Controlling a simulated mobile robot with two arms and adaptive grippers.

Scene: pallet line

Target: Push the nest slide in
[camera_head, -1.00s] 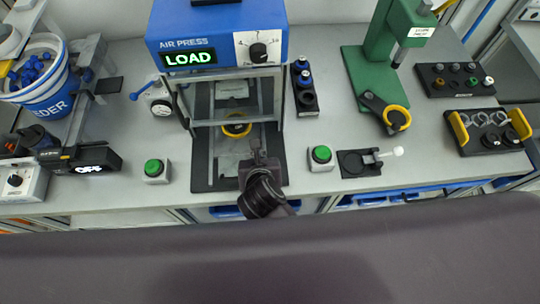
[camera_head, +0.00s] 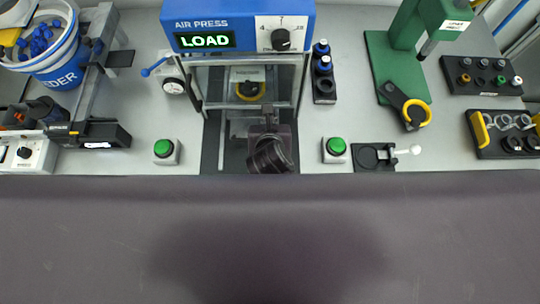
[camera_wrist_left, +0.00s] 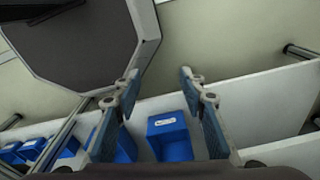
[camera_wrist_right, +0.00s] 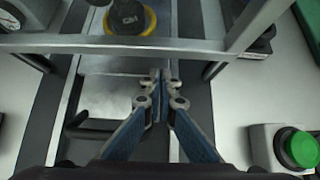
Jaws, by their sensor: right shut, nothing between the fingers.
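The nest slide (camera_wrist_right: 115,90) is a metal plate under the blue air press (camera_head: 236,14). Its nest with a yellow ring (camera_head: 249,91) sits behind the press's front crossbar; the ring and a dark part in it also show in the right wrist view (camera_wrist_right: 130,20). A black handle (camera_wrist_right: 92,128) is at the slide's near end. My right gripper (camera_wrist_right: 161,78) is shut and empty, low over the near part of the slide, in front of the crossbar. I cannot tell whether it touches the slide. My left gripper (camera_wrist_left: 158,78) is open and empty, away from the press, above blue bins.
Green buttons stand left (camera_head: 165,151) and right (camera_head: 335,149) of the press. The press's frame and crossbar (camera_wrist_right: 110,44) are close ahead of my right fingers. A black fixture with a white-knobbed lever (camera_head: 373,157) lies right. Blue bins (camera_wrist_left: 169,136) sit below the bench edge.

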